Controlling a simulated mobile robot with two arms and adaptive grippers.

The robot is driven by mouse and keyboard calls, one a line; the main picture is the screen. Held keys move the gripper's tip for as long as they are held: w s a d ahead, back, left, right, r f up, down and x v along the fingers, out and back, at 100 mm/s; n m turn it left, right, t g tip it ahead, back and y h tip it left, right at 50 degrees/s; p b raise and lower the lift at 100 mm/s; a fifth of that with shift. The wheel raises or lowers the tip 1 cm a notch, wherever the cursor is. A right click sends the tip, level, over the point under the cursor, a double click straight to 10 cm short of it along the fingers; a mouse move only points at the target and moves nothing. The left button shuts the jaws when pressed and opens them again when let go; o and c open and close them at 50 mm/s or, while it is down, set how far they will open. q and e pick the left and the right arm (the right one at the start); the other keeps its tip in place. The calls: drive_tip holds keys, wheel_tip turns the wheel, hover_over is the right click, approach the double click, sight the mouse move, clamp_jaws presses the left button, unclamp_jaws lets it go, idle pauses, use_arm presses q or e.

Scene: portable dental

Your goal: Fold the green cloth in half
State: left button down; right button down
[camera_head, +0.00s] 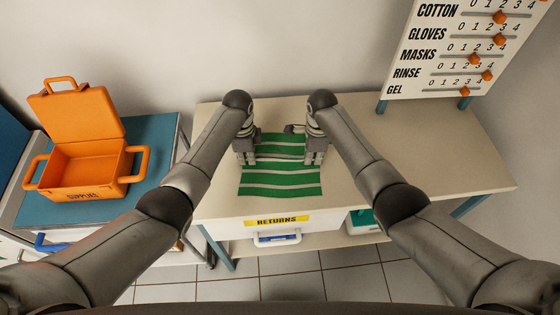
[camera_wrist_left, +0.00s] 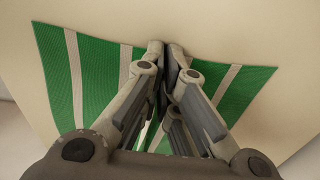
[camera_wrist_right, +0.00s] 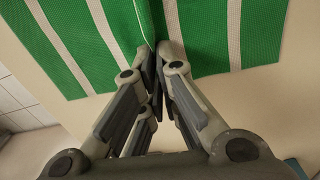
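The green cloth (camera_head: 280,179) with white stripes lies on the beige table, its near part flat and its far part between my two hands. My left gripper (camera_head: 246,160) is at the cloth's left edge; in the left wrist view its fingertips (camera_wrist_left: 168,52) are closed together, with cloth (camera_wrist_left: 95,75) on both sides of them. My right gripper (camera_head: 315,160) is at the right edge; in the right wrist view its fingertips (camera_wrist_right: 158,48) are closed where a crease in the cloth (camera_wrist_right: 205,35) runs into them. The pinched fabric itself is mostly hidden by the fingers.
An orange supplies box (camera_head: 85,165) with its lid open stands on a blue-topped cart at left. A counting board (camera_head: 440,60) with orange sliders stands at the back right. The table (camera_head: 430,165) is clear right of the cloth. A returns label (camera_head: 277,221) marks its front.

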use_arm(q)
drive_tip(key=shift+r, duration=0.1)
use_arm(e)
drive_tip(key=shift+s, duration=0.1)
idle(0.4)
